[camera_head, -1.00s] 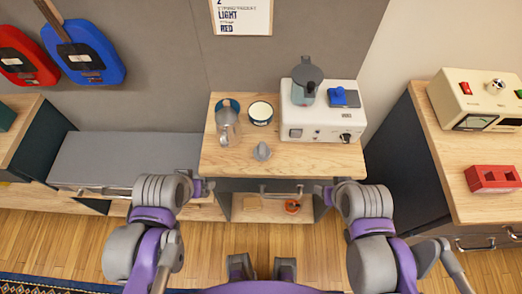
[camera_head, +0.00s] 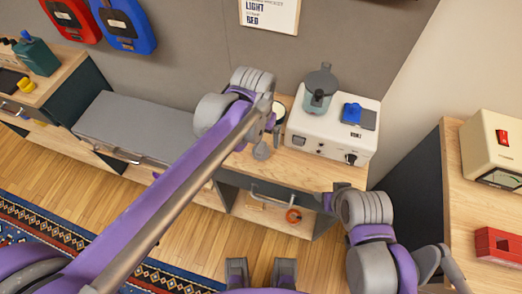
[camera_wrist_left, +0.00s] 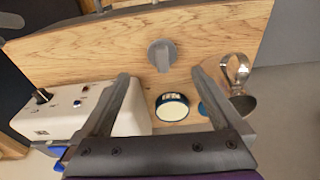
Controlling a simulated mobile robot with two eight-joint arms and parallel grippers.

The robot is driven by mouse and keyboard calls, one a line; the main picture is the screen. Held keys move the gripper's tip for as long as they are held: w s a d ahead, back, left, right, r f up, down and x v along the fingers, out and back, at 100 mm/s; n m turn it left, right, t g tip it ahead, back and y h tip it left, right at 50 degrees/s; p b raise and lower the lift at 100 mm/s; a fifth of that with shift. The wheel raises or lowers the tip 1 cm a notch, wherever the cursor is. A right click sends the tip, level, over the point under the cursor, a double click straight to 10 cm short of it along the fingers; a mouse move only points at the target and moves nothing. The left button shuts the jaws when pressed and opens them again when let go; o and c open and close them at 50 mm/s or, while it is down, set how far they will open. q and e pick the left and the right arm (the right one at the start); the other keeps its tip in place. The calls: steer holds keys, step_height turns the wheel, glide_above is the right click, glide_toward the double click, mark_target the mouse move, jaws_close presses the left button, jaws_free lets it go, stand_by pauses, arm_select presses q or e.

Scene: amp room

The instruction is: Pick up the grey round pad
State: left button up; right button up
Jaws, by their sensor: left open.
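The grey round pad (camera_wrist_left: 161,54) lies on the wooden tabletop (camera_wrist_left: 100,42), with a narrow part sticking out from its disc. In the head view the pad (camera_head: 261,151) shows just below my left wrist. My left gripper (camera_wrist_left: 160,75) is open and empty, and in the wrist view the pad appears between and just beyond its fingertips, apart from them. In the head view my left arm hides most of this gripper. My right gripper (camera_head: 328,202) is low in front of the table's right side; its jaws are too small to read.
A round tin (camera_wrist_left: 172,107) with a pale top and a shiny metal mug (camera_wrist_left: 238,92) stand close to the pad. A white machine (camera_head: 333,128) bears a grey-green pot (camera_head: 319,90) and a blue item (camera_head: 352,112). A drawer handle (camera_head: 270,196) sticks out in front.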

mark_target(261, 147)
arm_select(q)
steer(key=f, duration=0.3)
steer(key=w+f, duration=0.1)
steer(key=f, duration=0.5)
steer(key=shift+w+d+f+b, duration=0.1)
steer(key=shift+w+d+b, duration=0.05)
steer(key=shift+w+b, duration=0.2)
steer(key=c, duration=1.5)
